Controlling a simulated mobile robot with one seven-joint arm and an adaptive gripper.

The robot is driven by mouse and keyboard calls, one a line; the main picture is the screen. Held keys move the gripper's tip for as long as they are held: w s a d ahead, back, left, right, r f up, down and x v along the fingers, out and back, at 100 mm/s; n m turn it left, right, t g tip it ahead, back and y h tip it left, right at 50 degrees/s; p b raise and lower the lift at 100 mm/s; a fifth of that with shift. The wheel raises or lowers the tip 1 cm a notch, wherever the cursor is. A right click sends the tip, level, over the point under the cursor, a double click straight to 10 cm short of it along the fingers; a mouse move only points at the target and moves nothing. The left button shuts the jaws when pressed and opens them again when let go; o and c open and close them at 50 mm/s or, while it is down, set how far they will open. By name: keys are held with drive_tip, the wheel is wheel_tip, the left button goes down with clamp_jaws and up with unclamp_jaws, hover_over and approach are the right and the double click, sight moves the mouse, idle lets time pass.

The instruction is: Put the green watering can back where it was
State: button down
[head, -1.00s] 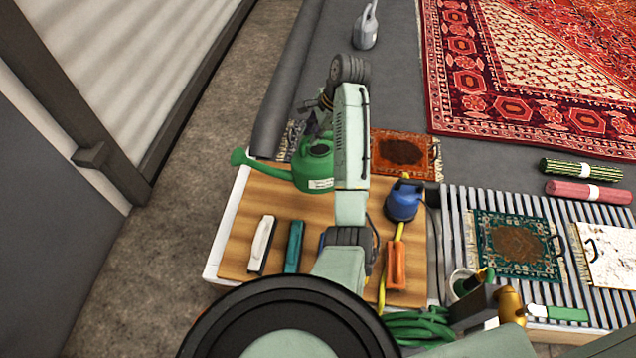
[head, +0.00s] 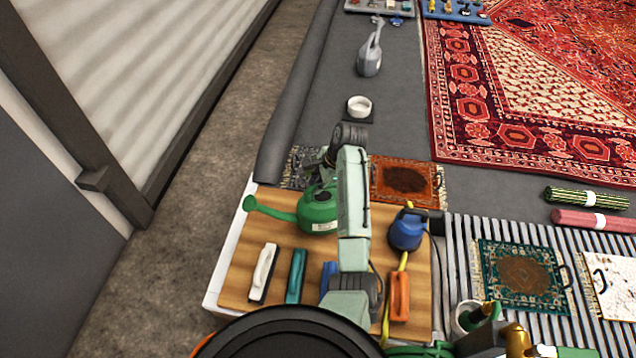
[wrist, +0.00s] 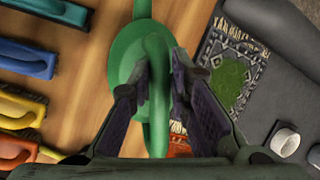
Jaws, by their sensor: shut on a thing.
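The green watering can (head: 320,212) is over the back part of a wooden-topped table (head: 228,287) in the head view, its long spout pointing left. My gripper (head: 318,165) is above it, partly hidden by my arm. In the wrist view my gripper (wrist: 158,88) has its two fingers on either side of the can's green handle (wrist: 157,110), shut on it. The can's body (wrist: 130,65) shows beyond the fingers. I cannot tell whether its base touches the tabletop.
On the table are a white brush (head: 264,272), a teal brush (head: 296,276), an orange brush (head: 399,297) and a blue pump can (head: 407,232). Behind are small rugs (head: 405,180), a white bowl (head: 359,107) and a grey watering can (head: 370,62). Grey floor is clear left.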

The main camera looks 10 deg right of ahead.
idle(0.3)
drive_tip(key=c, duration=1.5)
unclamp_jaws()
drive_tip(key=shift+f, duration=0.15)
drive_tip(key=v, duration=1.2)
drive_tip(key=shift+b, duration=0.35)
drive_tip(key=shift+a, duration=0.1)
